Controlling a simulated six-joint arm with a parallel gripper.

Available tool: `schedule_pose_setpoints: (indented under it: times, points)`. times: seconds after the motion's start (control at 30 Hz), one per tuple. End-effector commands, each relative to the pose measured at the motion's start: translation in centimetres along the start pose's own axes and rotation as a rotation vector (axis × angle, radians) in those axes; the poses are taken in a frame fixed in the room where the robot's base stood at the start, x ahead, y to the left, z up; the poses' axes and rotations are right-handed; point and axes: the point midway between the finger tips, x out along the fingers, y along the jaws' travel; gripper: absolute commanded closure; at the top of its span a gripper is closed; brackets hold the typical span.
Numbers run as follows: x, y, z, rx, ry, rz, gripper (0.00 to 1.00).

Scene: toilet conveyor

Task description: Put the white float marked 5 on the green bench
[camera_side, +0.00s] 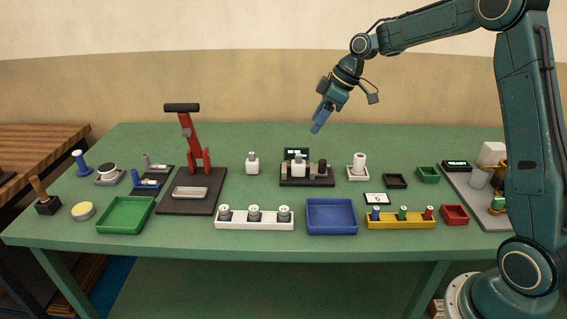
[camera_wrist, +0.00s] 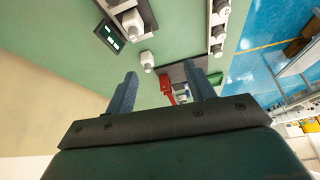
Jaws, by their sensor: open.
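The green bench (camera_side: 330,268) spans the side view and also shows in the wrist view (camera_wrist: 185,28). A small white bottle-shaped piece (camera_side: 252,163) stands alone on it, left of centre; it also shows in the wrist view (camera_wrist: 147,61). A similar white piece (camera_side: 298,168) sits in a dark fixture (camera_side: 308,182) with a small screen; the wrist view shows it too (camera_wrist: 133,24). No 5 is legible, so I cannot tell which is the float. My gripper (camera_side: 319,122) is open, empty and high above the back of the bench, its blue fingers apart (camera_wrist: 161,70).
A red press (camera_side: 188,138) on a dark base stands left. A white rack (camera_side: 254,224), a blue tray (camera_side: 332,228), a green tray (camera_side: 125,226) and a yellow rack (camera_side: 398,222) line the front. Clear bench lies behind the fixture.

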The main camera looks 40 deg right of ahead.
Motion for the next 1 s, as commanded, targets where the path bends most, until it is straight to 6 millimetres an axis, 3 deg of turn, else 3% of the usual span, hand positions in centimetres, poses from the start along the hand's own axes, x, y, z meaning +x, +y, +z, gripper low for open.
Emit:
schedule_pose_setpoints:
  times: [0.23, 0.47, 0.77, 1.0]
  points:
    - [-4.7, -5.7, -0.5, 0.084, -0.025, 0.057, 0.46]
    - [-8.2, -10.9, 0.5, 0.172, -0.039, 0.109, 0.46]
    - [-11.8, -17.3, 3.5, 0.291, -0.038, 0.177, 0.46]
    - [-13.7, -21.8, 7.1, 0.392, -0.025, 0.226, 0.46]
